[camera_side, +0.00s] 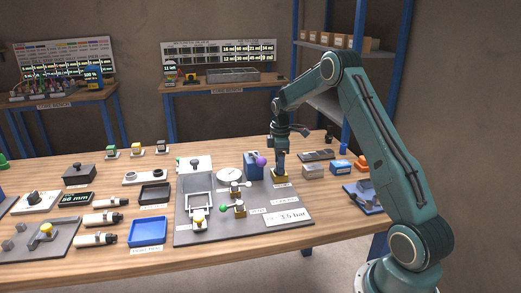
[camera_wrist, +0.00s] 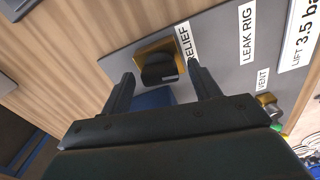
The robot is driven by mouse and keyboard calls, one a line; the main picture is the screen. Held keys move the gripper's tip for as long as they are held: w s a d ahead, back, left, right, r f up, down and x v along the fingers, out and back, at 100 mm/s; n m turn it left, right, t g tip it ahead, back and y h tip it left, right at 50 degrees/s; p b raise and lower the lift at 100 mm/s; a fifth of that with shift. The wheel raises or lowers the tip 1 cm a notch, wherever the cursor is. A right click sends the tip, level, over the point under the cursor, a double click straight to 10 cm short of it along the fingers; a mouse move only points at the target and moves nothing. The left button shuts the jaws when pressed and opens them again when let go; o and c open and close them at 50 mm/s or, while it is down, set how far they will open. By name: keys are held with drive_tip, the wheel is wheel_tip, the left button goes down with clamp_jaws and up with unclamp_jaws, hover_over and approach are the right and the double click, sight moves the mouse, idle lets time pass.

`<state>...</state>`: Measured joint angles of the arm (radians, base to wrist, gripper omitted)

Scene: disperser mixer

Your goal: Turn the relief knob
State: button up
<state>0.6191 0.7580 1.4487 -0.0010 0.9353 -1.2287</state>
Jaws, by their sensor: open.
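The relief knob (camera_wrist: 160,70) is a black knob on a yellow square base, beside the label "RELIEF" on the grey rig plate (camera_wrist: 220,48). In the wrist view my gripper (camera_wrist: 157,76) is open, with one finger on each side of the knob and a visible gap to both. I cannot tell how far the fingertips are above it. In the side view my gripper (camera_side: 281,168) points down over the yellow base (camera_side: 280,176) at the plate's back right edge. The knob itself is hidden there.
A blue block with a purple ball (camera_side: 261,161) stands just left of my gripper.

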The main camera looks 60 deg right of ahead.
drive_tip(key=c, duration=1)
drive_tip(key=shift+m, duration=0.3)
drive_tip(key=m, duration=0.6)
drive_tip(key=shift+m, duration=0.3)
drive_tip(key=m, duration=0.6)
drive_tip(key=shift+m, duration=0.3)
drive_tip(key=o, duration=1)
